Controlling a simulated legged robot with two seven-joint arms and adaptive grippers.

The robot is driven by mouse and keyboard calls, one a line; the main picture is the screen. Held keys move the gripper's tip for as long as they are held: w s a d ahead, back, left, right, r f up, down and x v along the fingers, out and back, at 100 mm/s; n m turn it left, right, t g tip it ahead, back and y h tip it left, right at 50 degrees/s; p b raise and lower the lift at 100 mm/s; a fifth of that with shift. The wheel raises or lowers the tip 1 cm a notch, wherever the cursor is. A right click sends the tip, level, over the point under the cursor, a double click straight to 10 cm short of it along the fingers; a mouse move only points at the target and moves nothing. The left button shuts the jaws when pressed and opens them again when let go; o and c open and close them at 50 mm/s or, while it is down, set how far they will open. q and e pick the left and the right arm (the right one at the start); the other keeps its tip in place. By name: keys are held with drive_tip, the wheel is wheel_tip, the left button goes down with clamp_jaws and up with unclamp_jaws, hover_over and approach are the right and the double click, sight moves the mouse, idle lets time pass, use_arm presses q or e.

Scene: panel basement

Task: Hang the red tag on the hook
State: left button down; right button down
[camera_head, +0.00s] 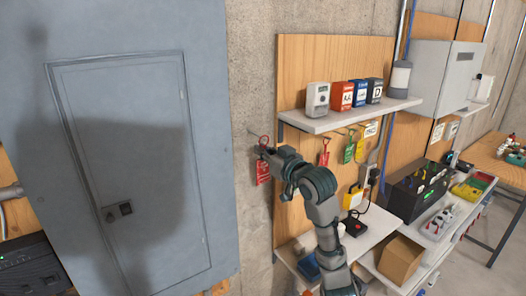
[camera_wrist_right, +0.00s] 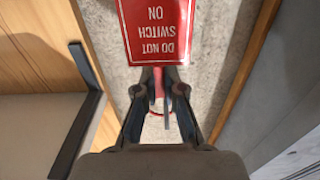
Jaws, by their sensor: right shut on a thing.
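The red tag (camera_head: 263,171), with white lettering, is held by my right gripper (camera_head: 264,152) in front of the concrete wall between the grey panel and the plywood board. In the right wrist view the tag (camera_wrist_right: 157,30) reads "DO NOT SWITCH ON" upside down, beyond the nearly closed fingertips (camera_wrist_right: 160,85). Its red loop shows above the gripper in the head view. A thin hook (camera_head: 251,132) juts from the wall just beside the loop; I cannot tell whether the loop is around it. My left gripper is out of view.
A large grey electrical panel (camera_head: 140,150) is on the left. A shelf (camera_head: 345,116) with several boxes is on the plywood, with another red tag (camera_head: 324,157) and a green tag (camera_head: 349,152) hanging below it. A lower shelf (camera_head: 365,238) is beneath my right arm.

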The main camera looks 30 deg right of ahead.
drive_tip(key=shift+a, duration=0.3)
drive_tip(key=c, duration=1.2)
unclamp_jaws()
